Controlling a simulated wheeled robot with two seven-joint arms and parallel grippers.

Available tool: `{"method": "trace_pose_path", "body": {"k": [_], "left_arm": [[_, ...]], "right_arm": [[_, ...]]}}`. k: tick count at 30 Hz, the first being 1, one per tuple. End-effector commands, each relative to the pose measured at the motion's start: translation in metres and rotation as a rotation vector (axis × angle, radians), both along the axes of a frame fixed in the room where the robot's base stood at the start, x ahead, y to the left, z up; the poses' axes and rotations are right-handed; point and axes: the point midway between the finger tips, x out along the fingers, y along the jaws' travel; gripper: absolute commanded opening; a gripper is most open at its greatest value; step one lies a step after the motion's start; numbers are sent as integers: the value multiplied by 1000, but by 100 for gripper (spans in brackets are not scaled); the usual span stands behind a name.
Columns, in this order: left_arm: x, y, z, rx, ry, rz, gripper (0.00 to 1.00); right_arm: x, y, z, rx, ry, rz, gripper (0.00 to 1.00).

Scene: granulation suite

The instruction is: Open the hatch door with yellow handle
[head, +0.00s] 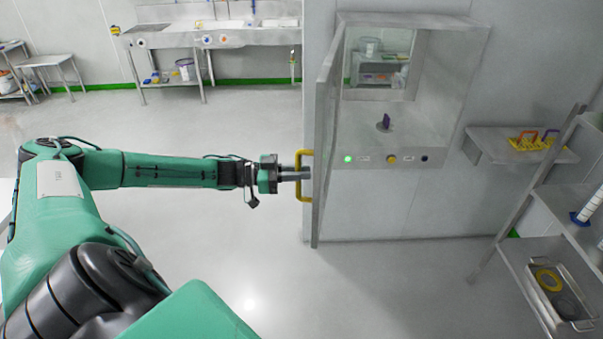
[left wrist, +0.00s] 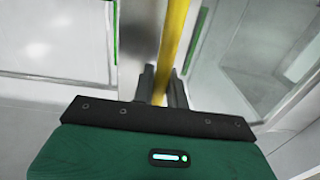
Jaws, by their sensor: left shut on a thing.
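The hatch door (head: 324,130) stands swung out from the hatch box (head: 455,75), seen nearly edge-on in the head view. Its yellow handle (head: 299,176) is on the door's left side. My left gripper (head: 296,174) reaches in from the left and is shut on the handle. In the left wrist view the yellow handle (left wrist: 173,45) runs down between the two fingers (left wrist: 162,88). The hatch opening shows a window to a room behind and a small purple object (head: 385,120) inside. My right gripper is not in view.
A panel under the opening has a lit green light (head: 348,159) and a yellow button (head: 391,160). A wall shelf (head: 500,150) and a steel rack (head: 540,260) stand at the right. A sink bench (head: 210,38) is at the back left. The floor around the door is clear.

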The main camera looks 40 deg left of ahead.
Motion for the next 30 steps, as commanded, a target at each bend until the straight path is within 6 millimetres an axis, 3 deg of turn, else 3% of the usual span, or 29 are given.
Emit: {"method": "trace_pose_path", "body": {"k": [3, 4, 7, 19, 30], "left_arm": [[-1, -1, -1, 0, 1, -1, 0], [-1, -1, -1, 0, 1, -1, 16], [0, 0, -1, 0, 1, -1, 33], [-5, 6, -3, 4, 2, 1, 33], [-46, 49, -5, 5, 5, 1, 33]], "right_arm": [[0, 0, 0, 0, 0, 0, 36], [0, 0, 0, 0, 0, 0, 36], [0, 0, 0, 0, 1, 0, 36], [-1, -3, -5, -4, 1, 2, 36], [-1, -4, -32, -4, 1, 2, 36]]}}
